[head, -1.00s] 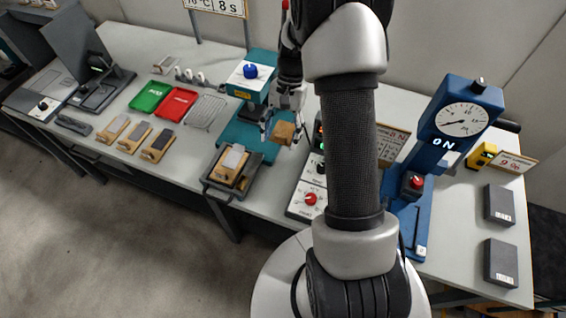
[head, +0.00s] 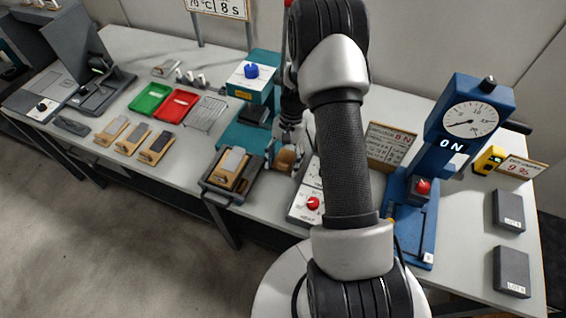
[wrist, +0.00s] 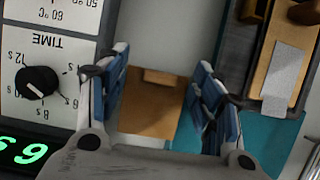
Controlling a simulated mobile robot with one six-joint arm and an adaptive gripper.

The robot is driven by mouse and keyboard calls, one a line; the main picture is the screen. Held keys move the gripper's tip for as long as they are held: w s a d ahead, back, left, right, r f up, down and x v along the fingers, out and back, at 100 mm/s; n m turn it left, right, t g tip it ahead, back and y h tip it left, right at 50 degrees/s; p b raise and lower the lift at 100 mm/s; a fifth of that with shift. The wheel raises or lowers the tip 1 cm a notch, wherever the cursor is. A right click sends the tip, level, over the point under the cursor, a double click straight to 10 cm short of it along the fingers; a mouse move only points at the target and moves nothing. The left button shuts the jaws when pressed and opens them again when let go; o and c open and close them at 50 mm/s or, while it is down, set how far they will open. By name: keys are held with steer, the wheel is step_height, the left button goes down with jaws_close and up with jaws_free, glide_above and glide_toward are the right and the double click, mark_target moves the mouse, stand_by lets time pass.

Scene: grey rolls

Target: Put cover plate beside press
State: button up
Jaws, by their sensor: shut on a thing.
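My gripper (head: 287,143) is shut on the cover plate (head: 286,160), a brown wooden-looking plate. In the wrist view the plate (wrist: 152,110), with a small raised strip, sits between the blue finger pads of my gripper (wrist: 160,85). The teal press (head: 252,92) with a blue knob stands behind and left of the plate. The plate is in front of its teal base (head: 240,136), beside the dark tray. I cannot tell whether the plate touches the table. My arm hides part of the area to the right.
A dark tray (head: 208,190) holding a wooden block with a grey strip (head: 232,165) is left of the plate. A control box (head: 305,203) with a red knob is close on the right. A blue gauge stand (head: 455,125) is farther right.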

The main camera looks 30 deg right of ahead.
steer(key=shift+f+b, duration=0.3)
steer(key=shift+f, duration=0.25)
steer(key=o, duration=1)
steer(key=shift+r, duration=0.15)
